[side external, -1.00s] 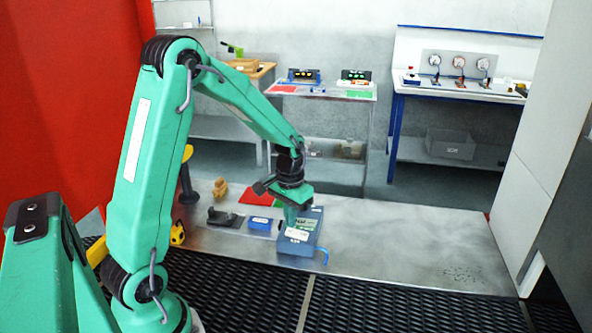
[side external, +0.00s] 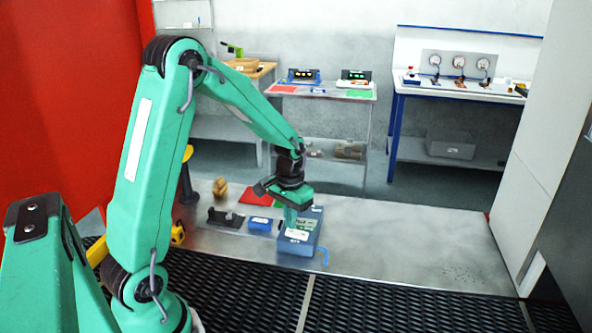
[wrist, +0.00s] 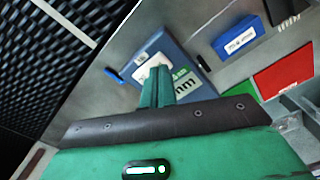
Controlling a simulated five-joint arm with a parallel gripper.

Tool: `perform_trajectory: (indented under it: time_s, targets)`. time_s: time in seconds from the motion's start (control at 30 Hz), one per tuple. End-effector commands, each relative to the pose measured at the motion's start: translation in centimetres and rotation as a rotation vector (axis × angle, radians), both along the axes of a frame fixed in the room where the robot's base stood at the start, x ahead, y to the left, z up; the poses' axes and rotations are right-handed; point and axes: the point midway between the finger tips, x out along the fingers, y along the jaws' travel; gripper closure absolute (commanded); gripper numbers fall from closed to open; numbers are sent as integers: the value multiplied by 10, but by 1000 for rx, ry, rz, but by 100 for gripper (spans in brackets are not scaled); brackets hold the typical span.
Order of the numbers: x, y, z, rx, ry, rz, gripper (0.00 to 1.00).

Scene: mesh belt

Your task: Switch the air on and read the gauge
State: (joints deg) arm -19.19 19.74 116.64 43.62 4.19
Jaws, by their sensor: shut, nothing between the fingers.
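A blue-grey box (side external: 296,247) with a white label and a pale panel on top stands on the metal plate, a blue tube or lever (side external: 323,256) at its lower right. My gripper (side external: 291,224) points down over the box's top, its fingers shut with nothing between them. In the wrist view the fingers (wrist: 158,76) cover part of the box (wrist: 169,45); whether they touch it I cannot tell. The green-marked panel (wrist: 184,84) is partly hidden behind them. No switch or gauge reading can be made out on the box. Three round dials (side external: 459,62) stand on the far bench, too small to read.
Left of the box lie a small blue box (side external: 260,224), a black holder (side external: 224,218) and a red sheet (side external: 227,196). A yellow-black item (side external: 177,233) is farther left. The plate (side external: 410,245) is clear to the right. Dark mesh belt (side external: 390,312) runs in front.

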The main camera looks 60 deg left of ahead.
Motion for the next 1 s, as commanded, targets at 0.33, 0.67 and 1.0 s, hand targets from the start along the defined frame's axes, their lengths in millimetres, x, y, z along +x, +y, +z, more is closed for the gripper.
perform_trajectory:
  time_s: [0.33,0.67,1.0]
  targets:
    - [0,0,-4,0,0,0,100]
    - [0,0,-7,0,0,0,100]
    - [0,0,-11,0,1,0,100]
